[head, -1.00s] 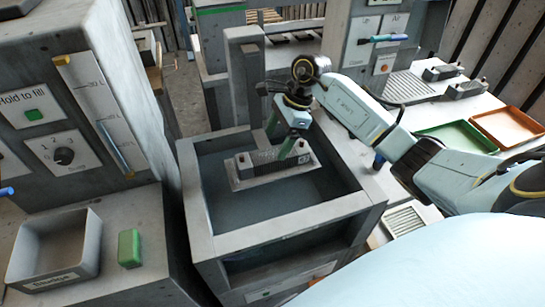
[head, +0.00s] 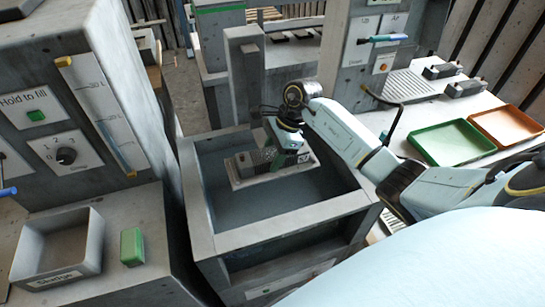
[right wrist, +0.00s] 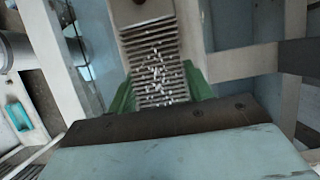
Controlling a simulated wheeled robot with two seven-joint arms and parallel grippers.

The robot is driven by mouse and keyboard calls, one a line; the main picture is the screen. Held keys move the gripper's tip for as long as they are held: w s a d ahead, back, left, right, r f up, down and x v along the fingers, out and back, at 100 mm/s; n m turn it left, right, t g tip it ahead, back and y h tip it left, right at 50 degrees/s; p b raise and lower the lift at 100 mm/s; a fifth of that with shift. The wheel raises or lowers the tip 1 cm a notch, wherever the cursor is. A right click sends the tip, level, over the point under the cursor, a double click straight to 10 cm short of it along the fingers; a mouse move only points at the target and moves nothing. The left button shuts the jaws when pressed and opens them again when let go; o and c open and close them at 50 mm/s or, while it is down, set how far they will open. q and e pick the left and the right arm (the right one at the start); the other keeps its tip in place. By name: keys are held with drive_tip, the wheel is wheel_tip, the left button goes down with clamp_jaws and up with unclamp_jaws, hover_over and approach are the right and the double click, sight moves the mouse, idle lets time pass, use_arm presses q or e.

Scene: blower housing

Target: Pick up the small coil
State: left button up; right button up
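The coil, a grey block with many thin fins (head: 246,161), lies on a light plate inside the open concrete basin (head: 277,236). My right gripper (head: 285,160) reaches down over it from the right and hides its right part. In the right wrist view the finned coil (right wrist: 156,65) lies between the two green fingers (right wrist: 160,92), one along each long side. The fingers are very close to its sides; I cannot tell whether they press on it. Pale specks lie between the fins. My left gripper is not in view.
To the left are a grey bin (head: 57,253), a green block (head: 132,246) and a control panel (head: 65,155). At the right, a green tray (head: 452,142) and an orange tray (head: 508,125) lie on a bench.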

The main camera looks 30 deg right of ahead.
sight(272, 152)
drive_tip(key=shift+r, duration=0.1)
drive_tip(key=c, duration=0.7)
wheel_tip(272, 152, up, 10)
drive_tip(key=shift+b, duration=0.3)
